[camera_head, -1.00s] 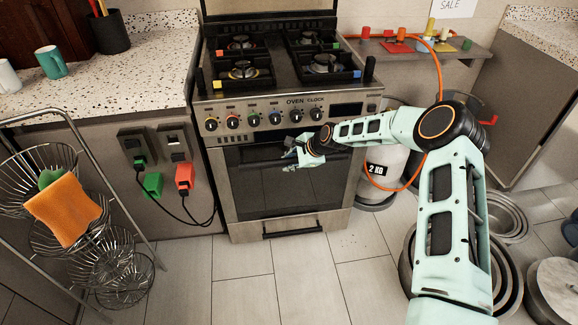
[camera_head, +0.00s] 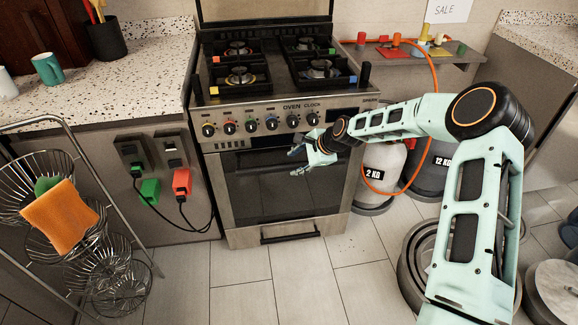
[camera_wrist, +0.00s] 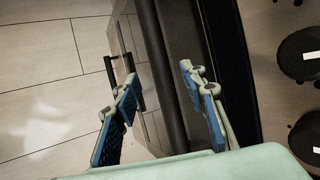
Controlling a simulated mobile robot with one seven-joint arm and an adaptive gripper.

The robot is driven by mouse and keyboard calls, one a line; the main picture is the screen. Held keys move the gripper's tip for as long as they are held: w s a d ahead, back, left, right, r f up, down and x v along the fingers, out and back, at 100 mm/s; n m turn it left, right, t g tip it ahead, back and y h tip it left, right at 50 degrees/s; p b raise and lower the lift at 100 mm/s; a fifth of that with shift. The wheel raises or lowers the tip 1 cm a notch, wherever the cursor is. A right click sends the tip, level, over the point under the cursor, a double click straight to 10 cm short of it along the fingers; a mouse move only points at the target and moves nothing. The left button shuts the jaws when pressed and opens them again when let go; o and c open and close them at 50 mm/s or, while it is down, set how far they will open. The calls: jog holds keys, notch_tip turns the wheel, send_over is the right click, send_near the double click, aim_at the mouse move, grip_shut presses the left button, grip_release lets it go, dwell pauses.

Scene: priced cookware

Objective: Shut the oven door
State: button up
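The oven door (camera_head: 262,192) has a dark window and stands upright, flush or nearly flush with the stove front; I cannot tell whether a small gap remains. Its dark handle bar (camera_head: 258,169) runs across the upper door, its right part hidden by my gripper. My gripper (camera_head: 300,154) is open and empty, in front of the door's upper right. In the wrist view, the spread blue-padded fingers of my gripper (camera_wrist: 160,108) lie on either side of the handle bar (camera_wrist: 162,75). Contact with the bar cannot be made out.
Knobs (camera_head: 250,125) line the stove front above the door. Pans (camera_head: 412,268) lie under my arm. A wire basket rack (camera_head: 100,265) stands left. Floor before the oven is clear.

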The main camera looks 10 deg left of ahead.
jog(key=shift+v, duration=2.4)
jog(key=shift+f, duration=0.1)
